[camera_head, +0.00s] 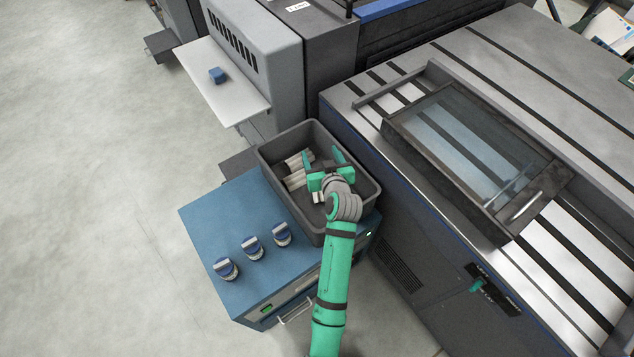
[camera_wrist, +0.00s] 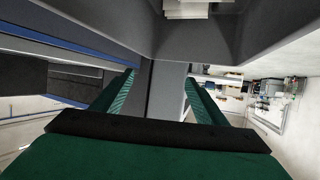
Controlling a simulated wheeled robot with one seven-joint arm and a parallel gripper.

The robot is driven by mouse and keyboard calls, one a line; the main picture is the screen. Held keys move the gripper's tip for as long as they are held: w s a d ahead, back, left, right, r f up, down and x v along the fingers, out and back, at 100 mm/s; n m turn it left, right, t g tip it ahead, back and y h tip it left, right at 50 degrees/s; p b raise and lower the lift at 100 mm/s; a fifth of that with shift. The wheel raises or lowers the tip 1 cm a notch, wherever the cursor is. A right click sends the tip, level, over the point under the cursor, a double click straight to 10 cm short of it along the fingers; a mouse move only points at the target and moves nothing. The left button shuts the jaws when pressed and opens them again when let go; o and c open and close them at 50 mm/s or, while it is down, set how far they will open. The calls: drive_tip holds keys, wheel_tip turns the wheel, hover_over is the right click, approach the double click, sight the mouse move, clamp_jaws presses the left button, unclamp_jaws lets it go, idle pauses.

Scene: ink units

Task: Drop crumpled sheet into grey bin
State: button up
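The grey bin (camera_head: 283,189) stands at the back right of a blue cabinet top in the head view. Several off-white pieces (camera_head: 294,172) lie in it; I cannot tell whether one is the crumpled sheet. My gripper (camera_head: 325,156) reaches over the bin's opening with its green fingers spread. In the wrist view my gripper (camera_wrist: 160,85) also shows spread fingers, with no sheet between them. A grey surface shows beyond the gap, and a white piece (camera_wrist: 198,8) is at the top edge. My wrist hides part of the bin's inside.
The blue cabinet (camera_head: 215,220) carries several blue-and-white knob-like items (camera_head: 252,248) at its front. A large grey machine (camera_head: 400,200) stands close on the right. The floor at left is clear.

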drive_tip(key=v, duration=1)
drive_tip(key=shift+s, duration=0.4)
drive_tip(key=shift+d+r, duration=0.1)
drive_tip(key=s+f+m+h, duration=0.15)
drive_tip(key=s+f, duration=0.25)
drive_tip(key=s, duration=0.5)
drive_tip(key=s+f+m+h, duration=0.1)
drive_tip(key=s+f+h, duration=0.15)
drive_tip(key=s, duration=0.65)
drive_tip(key=s+a+r+t, duration=0.1)
drive_tip(key=s+r, duration=0.2)
drive_tip(key=s, duration=0.7)
drive_tip(key=s+a+r+t, duration=0.1)
drive_tip(key=s+r, duration=0.3)
drive_tip(key=s, duration=0.6)
drive_tip(key=shift+a+y, duration=0.25)
drive_tip(key=shift+y, duration=0.15)
